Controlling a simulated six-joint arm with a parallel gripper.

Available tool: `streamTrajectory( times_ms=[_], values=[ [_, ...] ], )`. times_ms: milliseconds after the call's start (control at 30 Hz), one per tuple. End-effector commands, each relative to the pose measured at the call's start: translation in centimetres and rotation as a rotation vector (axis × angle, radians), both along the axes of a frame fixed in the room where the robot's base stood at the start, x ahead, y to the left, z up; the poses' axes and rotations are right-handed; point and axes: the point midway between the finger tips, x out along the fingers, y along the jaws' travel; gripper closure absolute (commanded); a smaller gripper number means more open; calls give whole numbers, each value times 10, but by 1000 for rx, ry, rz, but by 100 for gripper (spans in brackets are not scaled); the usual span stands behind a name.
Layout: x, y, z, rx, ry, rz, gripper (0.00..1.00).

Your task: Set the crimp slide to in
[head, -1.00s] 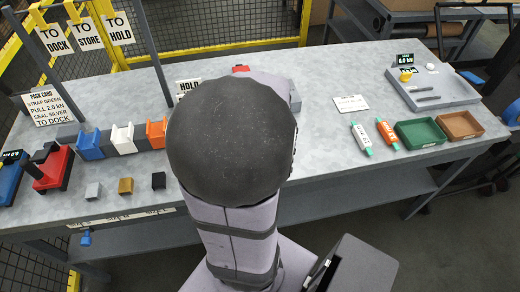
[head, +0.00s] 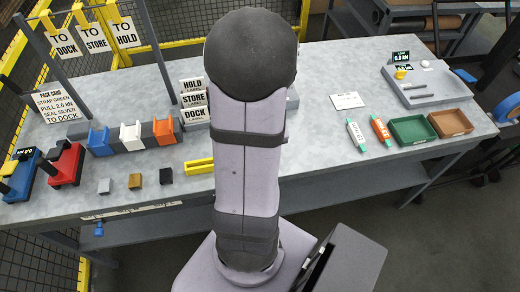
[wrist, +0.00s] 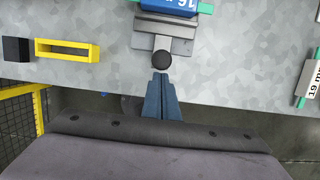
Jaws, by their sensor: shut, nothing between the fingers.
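A grey fixture (wrist: 165,28) with a sliding-looking plate and a round black knob (wrist: 162,60) on its near side shows in the wrist view; I take this to be the crimp slide. A blue piece (wrist: 170,5) marked "16" with green ends lies at its far side, cut by the frame edge. My gripper (wrist: 160,75) is shut and empty, its blue fingertips just on the near side of the knob. I cannot tell whether they touch it. In the head view my arm hides the gripper and most of the fixture.
A yellow frame (wrist: 67,50) and black block (wrist: 17,49) lie to the left in the wrist view. A "19 mm" piece (wrist: 312,80) lies right. In the head view, green (head: 411,130) and brown (head: 450,122) trays stand right, with a label rack (head: 194,102) left of my arm.

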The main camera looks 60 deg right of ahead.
Motion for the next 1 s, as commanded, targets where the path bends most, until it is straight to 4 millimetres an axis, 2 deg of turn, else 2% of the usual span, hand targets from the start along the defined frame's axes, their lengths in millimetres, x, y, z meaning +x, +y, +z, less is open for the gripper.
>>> streamTrajectory(
  times_ms=[400,1000],
  values=[
    [4,-4,3,1,0,0,100],
    [58,-58,7,1,1,1,100]
  ],
)
